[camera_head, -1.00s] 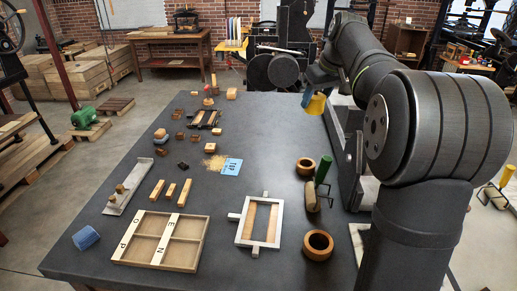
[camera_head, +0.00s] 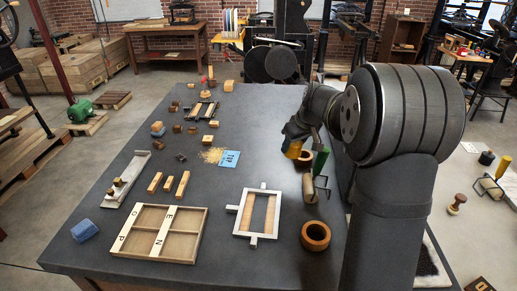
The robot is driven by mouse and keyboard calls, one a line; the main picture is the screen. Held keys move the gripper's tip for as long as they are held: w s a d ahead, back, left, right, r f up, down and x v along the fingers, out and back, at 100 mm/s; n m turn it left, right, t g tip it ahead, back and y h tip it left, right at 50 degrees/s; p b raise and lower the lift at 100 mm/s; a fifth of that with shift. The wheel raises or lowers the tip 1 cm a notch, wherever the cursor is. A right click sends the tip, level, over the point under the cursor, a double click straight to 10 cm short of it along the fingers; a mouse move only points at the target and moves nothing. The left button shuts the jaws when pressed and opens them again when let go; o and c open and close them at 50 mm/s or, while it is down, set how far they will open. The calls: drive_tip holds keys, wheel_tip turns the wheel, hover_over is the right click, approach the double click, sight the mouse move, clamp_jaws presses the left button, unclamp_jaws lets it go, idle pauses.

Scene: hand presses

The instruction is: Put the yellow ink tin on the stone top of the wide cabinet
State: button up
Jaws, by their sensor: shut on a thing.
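My gripper (camera_head: 293,140) is shut on the yellow ink tin (camera_head: 292,149) and holds it above the dark bench, beside a green-handled roller. The fingers and arm hide part of the tin. At the far right, a pale surface (camera_head: 462,178) carries a dark pot, a roller and a wooden-knobbed stamp. It may be the stone top of the wide cabinet, but its edges are partly hidden behind my arm and I cannot tell for sure. My gripper is well to the left of it.
The green-handled roller (camera_head: 314,183) and a wooden ring-shaped bowl (camera_head: 315,236) stand near my arm.

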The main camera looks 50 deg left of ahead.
drive_tip(key=s+a+f, duration=0.1)
drive_tip(key=a+f, duration=0.1)
drive_tip(key=a, duration=0.1)
drive_tip(key=s+a+f, duration=0.2)
drive_tip(key=a, duration=0.1)
drive_tip(key=s+a+f, duration=0.1)
drive_tip(key=a+f, duration=0.1)
drive_tip(key=a, duration=0.1)
drive_tip(key=shift+s+a+f, duration=0.1)
drive_tip(key=shift+s+a, duration=0.15)
drive_tip(key=shift+s, duration=0.1)
drive_tip(key=shift+f, duration=2.05)
drive_tip(key=o, duration=1.1)
drive_tip(key=shift+f, duration=0.15)
drive_tip(key=shift+o, duration=0.2)
drive_tip(key=v, duration=1.2)
drive_tip(key=shift+a, duration=0.1)
